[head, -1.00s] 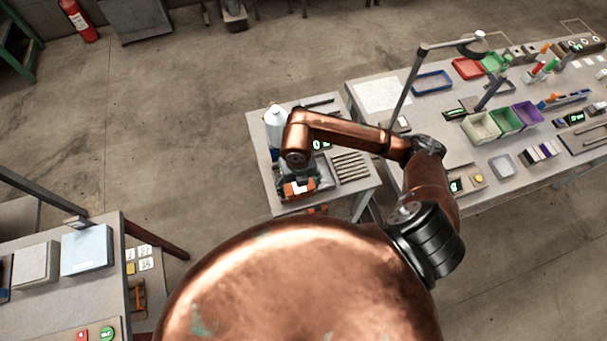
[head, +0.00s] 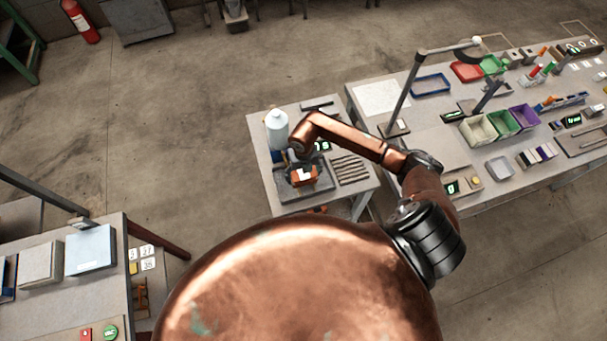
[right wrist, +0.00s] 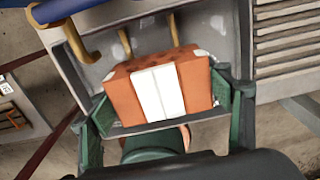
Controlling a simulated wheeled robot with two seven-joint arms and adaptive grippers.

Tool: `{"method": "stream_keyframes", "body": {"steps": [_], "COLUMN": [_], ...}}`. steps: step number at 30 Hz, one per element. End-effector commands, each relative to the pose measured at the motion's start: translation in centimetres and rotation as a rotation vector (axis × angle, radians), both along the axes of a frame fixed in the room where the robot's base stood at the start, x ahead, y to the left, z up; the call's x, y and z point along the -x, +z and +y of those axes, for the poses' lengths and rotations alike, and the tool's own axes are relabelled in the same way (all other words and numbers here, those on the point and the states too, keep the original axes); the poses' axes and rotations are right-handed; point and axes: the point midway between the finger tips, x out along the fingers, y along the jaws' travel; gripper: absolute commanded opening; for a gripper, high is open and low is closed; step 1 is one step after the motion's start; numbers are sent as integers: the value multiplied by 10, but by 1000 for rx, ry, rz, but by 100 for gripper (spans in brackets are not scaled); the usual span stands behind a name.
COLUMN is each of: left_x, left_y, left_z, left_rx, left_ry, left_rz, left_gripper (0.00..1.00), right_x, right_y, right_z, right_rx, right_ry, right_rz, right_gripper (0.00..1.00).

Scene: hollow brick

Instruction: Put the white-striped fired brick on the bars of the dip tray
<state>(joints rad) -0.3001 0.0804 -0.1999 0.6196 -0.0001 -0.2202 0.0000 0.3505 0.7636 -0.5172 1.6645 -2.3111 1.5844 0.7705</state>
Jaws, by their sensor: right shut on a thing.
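The white-striped fired brick (right wrist: 160,90) is orange-red with a white band across its face. My right gripper (right wrist: 165,100) is shut on it, with green fingers on both sides of the brick in the right wrist view. In the head view the brick (head: 302,178) shows over the grey dip tray (head: 310,193) on the small table. The tray (right wrist: 110,25) lies behind the brick in the right wrist view, with brass-coloured bars showing. I cannot tell whether the brick touches the bars. My left gripper is not in view.
A white bottle (head: 277,130) stands behind the tray, close to my right arm. A slatted rack (head: 350,169) lies right of the tray. A long workbench (head: 375,95) with bins and tools stands at the right. Another table (head: 100,290) is at lower left.

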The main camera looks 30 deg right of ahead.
Motion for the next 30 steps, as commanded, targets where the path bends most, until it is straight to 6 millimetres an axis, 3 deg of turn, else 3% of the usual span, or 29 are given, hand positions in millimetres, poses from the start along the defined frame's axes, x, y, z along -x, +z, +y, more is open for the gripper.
{"method": "stream_keyframes", "body": {"steps": [11, 12, 18, 30], "left_x": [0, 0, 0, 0], "left_y": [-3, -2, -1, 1], "left_z": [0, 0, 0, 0], "left_rx": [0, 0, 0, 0], "left_ry": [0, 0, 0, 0], "left_rz": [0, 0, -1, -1], "left_gripper": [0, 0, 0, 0], "right_x": [-1, -1, 0, -1], "right_y": [-6, -5, -4, 2], "right_z": [0, 0, 0, 0], "right_rx": [1, 0, 0, 1], "right_ry": [1, 0, 0, 0], "right_rz": [-3, -2, -2, -4], "right_gripper": [38, 75, 88, 89]}}
